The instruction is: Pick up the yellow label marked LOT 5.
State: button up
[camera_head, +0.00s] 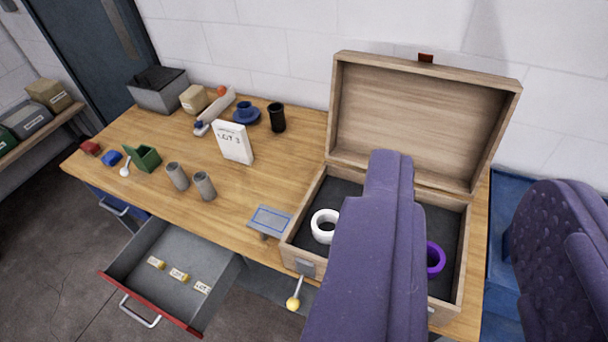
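Three small labels lie in a row in the open drawer: a left one (156,262), a middle one (179,275) and a right one (201,288). The left and middle ones show yellow parts; the right one looks mostly whitish. Their print is too small to read surely, so I cannot tell which is LOT 5. The drawer (129,289) is grey with a red front edge. My gripper (472,185) shows as two purple padded fingers, wide apart with nothing between them. It is well right of the drawer, in front of the wooden chest.
The open wooden chest (345,110) holds a white ring (324,226) and a purple ring (435,257). A white card (233,142) printed LOT with an unclear digit stands on the table (280,178). Two grey cylinders (177,176) (204,186) stand behind the drawer.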

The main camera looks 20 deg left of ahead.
aim_at(180, 276)
jog(key=u, duration=1.45)
